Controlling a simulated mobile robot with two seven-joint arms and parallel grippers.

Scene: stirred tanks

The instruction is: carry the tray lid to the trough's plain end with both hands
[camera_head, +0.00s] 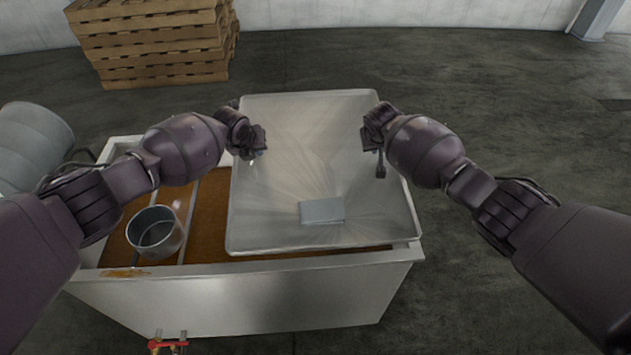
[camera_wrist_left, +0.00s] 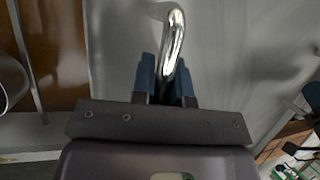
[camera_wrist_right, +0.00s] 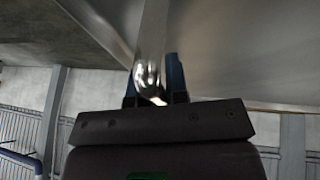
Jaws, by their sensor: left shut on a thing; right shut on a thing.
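The tray lid (camera_head: 300,185) is a large, flat, pale metal sheet with a small light block (camera_head: 322,211) on its near part. It is over the right part of the trough (camera_head: 250,300), tilted in the head view; whether it touches the rim I cannot tell. My left gripper (camera_head: 256,143) is shut on a shiny bar handle (camera_wrist_left: 172,45) at the lid's left side. My right gripper (camera_head: 374,140) is shut on a similar handle (camera_wrist_right: 150,60) at the lid's right side. The trough's right end is mostly hidden under the lid.
A metal pot (camera_head: 156,232) stands in the left part of the trough, over brown liquid (camera_head: 207,215). A red-handled valve (camera_head: 168,345) sticks out at the near side. A grey drum (camera_head: 30,145) lies at the left. Wooden pallets (camera_head: 150,45) are stacked behind. The floor at the right is clear.

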